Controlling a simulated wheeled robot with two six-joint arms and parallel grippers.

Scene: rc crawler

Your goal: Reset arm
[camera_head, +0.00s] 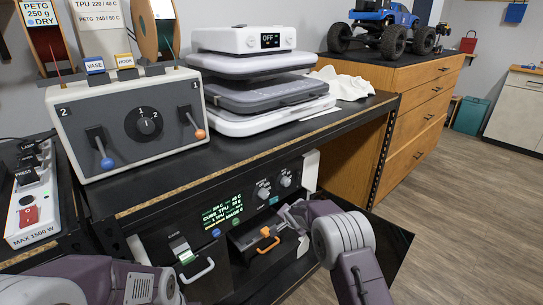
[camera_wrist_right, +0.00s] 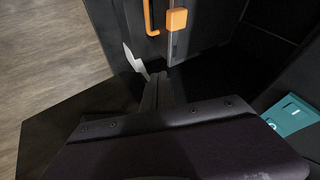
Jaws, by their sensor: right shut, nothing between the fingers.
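My right arm (camera_head: 345,245) comes in from the lower right of the head view. Its gripper (camera_head: 290,217) is in front of the lower shelf, close to an orange handle (camera_head: 268,243). In the right wrist view the gripper (camera_wrist_right: 158,88) is shut with its fingers together and nothing between them. The orange handle (camera_wrist_right: 149,18) and an orange slider knob (camera_wrist_right: 177,18) are just beyond the fingertips, apart from them. My left arm (camera_head: 100,282) lies along the bottom left of the head view; its gripper does not show.
A dark bench (camera_head: 180,165) holds a grey control box (camera_head: 130,122) and stacked trays (camera_head: 265,95). Below sits a machine with a lit display (camera_head: 222,212) and a white-handled drawer (camera_head: 197,271). A wooden drawer cabinet (camera_head: 415,125) bears a blue crawler (camera_head: 385,25). The floor at right is clear.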

